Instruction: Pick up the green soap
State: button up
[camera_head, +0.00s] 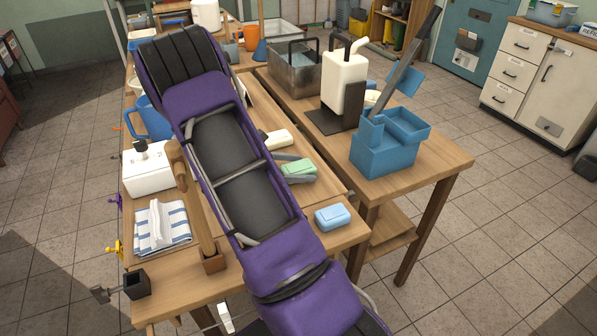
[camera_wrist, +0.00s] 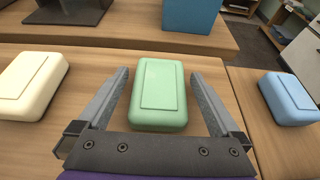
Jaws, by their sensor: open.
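The green soap (camera_wrist: 158,95) is a rounded block lying flat on the wooden table. In the wrist view it sits between the two grey fingers of my gripper (camera_wrist: 160,88). The fingers are open, one on each side, with a small gap to the soap. In the head view the green soap (camera_head: 299,171) shows at the right side of my purple arm, with my gripper (camera_head: 297,170) around it. Part of the gripper is hidden behind the arm in that view.
A cream soap (camera_wrist: 34,84) lies to the left and a blue soap (camera_wrist: 289,97) to the right. A blue caddy (camera_head: 390,145) and a white dispenser (camera_head: 344,82) stand on the bench behind. A striped cloth (camera_head: 177,226) and white box (camera_head: 148,168) are left of my arm.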

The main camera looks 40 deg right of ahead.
jog(key=c, duration=1.5)
